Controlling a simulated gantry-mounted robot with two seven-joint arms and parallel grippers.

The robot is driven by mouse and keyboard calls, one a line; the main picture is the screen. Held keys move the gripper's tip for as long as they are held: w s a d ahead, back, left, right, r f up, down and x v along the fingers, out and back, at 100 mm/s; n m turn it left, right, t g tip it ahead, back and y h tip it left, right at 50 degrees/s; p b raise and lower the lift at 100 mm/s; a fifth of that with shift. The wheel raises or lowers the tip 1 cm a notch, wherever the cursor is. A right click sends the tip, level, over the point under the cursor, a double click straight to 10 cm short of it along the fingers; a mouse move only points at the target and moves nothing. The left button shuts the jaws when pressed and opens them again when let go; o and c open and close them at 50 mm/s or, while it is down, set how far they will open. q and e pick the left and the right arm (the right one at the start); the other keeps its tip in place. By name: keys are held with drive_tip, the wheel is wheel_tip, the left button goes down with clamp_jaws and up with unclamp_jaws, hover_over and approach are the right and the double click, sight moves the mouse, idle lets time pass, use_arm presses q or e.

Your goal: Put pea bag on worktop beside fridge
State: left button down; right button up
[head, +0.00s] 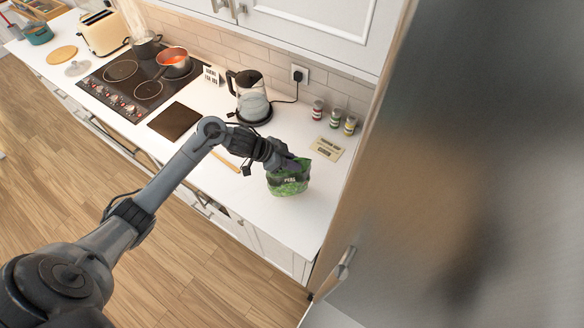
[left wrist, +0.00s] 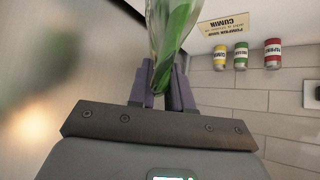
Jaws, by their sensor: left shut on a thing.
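The green pea bag (head: 289,179) is at the right end of the white worktop (head: 290,222), close to the fridge (head: 455,150). My left gripper (head: 290,163) is shut on the top of the bag. In the left wrist view the gripper's fingers (left wrist: 163,95) pinch the bag (left wrist: 172,42), which shows green and clear film. The bag looks upright; I cannot tell whether its base touches the worktop. My right gripper is not in view.
A kettle (head: 250,98), a dark board (head: 175,121) and a hob (head: 130,80) with an orange pot (head: 174,63) lie further left. The worktop's front right corner is clear.

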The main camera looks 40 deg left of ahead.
use_arm(q)
drive_tip(key=shift+f, duration=1.75)
drive_tip(key=c, duration=1)
unclamp_jaws()
drive_tip(key=shift+c, duration=0.2)
drive_tip(key=shift+s, duration=0.1)
drive_tip(key=v, duration=1.2)
drive_tip(key=shift+d, duration=0.15)
